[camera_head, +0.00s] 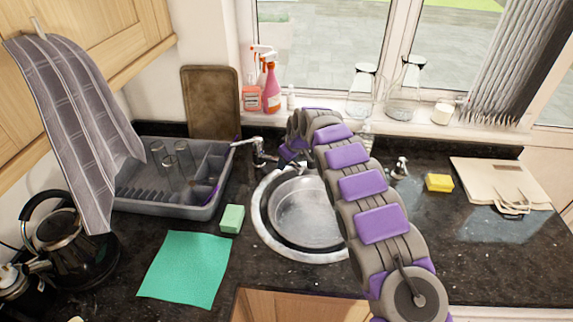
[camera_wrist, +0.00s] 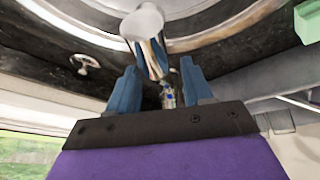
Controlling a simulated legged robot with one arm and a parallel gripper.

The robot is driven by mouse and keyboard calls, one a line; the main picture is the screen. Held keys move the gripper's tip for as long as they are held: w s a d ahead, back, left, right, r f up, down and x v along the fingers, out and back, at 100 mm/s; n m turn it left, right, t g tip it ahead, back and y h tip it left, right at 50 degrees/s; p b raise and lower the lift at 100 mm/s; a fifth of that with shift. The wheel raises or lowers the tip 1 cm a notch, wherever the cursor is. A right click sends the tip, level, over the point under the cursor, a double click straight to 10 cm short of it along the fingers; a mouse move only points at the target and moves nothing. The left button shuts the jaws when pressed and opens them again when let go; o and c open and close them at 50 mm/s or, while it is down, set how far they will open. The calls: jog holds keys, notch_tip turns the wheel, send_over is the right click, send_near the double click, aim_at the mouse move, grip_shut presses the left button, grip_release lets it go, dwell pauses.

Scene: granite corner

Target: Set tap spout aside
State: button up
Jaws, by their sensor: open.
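The chrome tap (camera_head: 262,155) stands at the back left of the sink in the head view, with a thin arm reaching left towards the drying rack. In the wrist view, a chrome tap part (camera_wrist: 152,50) with a pale round end rises between the two blue fingers of my gripper (camera_wrist: 158,64). The fingers are apart, one on each side, and neither clearly touches it. The round sink (camera_head: 268,235) holds a metal basin or pan (camera_head: 300,212). My arm covers its right side and hides my fingertips in the head view.
A grey drying rack (camera_head: 172,208) with several glasses is left of the tap. A green sponge (camera_head: 232,218) and teal cloth (camera_head: 186,268) lie in front. A soap pump (camera_head: 400,168) and yellow sponge (camera_head: 439,182) are right. Bare counter (camera_head: 440,215) lies at right.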

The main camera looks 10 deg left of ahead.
jog(key=shift+x, duration=1)
grip_shut()
